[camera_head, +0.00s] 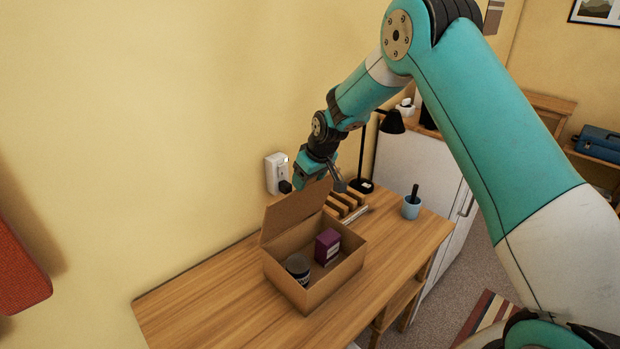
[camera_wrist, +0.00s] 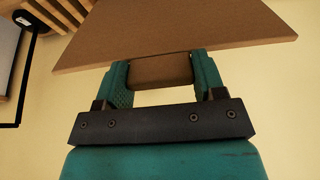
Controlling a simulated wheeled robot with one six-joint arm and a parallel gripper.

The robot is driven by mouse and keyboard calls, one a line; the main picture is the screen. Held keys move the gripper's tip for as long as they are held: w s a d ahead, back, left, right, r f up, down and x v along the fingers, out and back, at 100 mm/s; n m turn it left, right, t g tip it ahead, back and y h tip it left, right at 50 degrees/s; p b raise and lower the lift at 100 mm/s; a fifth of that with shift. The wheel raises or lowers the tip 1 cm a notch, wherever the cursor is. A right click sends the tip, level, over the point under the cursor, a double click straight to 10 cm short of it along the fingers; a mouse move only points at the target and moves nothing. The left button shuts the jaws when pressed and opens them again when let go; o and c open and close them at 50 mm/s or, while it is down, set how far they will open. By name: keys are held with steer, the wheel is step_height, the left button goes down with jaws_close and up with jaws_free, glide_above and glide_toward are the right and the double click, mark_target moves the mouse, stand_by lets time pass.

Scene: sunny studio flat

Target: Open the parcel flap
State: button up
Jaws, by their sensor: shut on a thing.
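The parcel is an open brown cardboard box (camera_head: 318,296) on the wooden desk. Its flap (camera_head: 292,213) stands raised at the back, on the wall side, and leans a little away from the box opening. A dark can (camera_head: 298,267) and a purple box (camera_head: 327,245) are inside. My gripper (camera_head: 331,182) is at the flap's upper edge. In the wrist view the gripper (camera_wrist: 163,73) is shut on a brown tab at the edge of the flap (camera_wrist: 175,30), one finger on each side. In the head view the gripper and the flap's top corner partly hide each other.
The wooden desk (camera_head: 205,300) is clear in front and to the left. A slatted wooden rack (camera_head: 347,203), a black lamp (camera_head: 363,150) and a blue cup with a dark item (camera_head: 411,207) stand behind and right. A wall socket with a plug (camera_head: 277,172) is close by.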

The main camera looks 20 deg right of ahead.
steer(key=shift+r, duration=0.1)
stand_by(0.4)
stand_by(0.4)
steer(key=o, duration=1.3)
steer(key=b+v, duration=0.5)
steer(key=v, duration=1.2)
steer(key=shift+s+d+r, duration=0.1)
steer(key=shift+s+r, duration=0.05)
steer(key=shift+s, duration=0.05)
steer(key=s+a+f+n+g+y, duration=0.1)
steer(key=s+a, duration=0.4)
steer(key=s, duration=0.6)
steer(key=s+a+f+n+g, duration=0.1)
steer(key=s+a, duration=0.4)
steer(key=s, duration=0.7)
steer(key=s+a+f+n+g+y+b, duration=0.1)
steer(key=s+a, duration=0.4)
steer(key=s, duration=0.6)
steer(key=shift+s+f+g+y, duration=0.35)
steer(key=shift+f+g, duration=0.25)
steer(key=shift+f, duration=0.15)
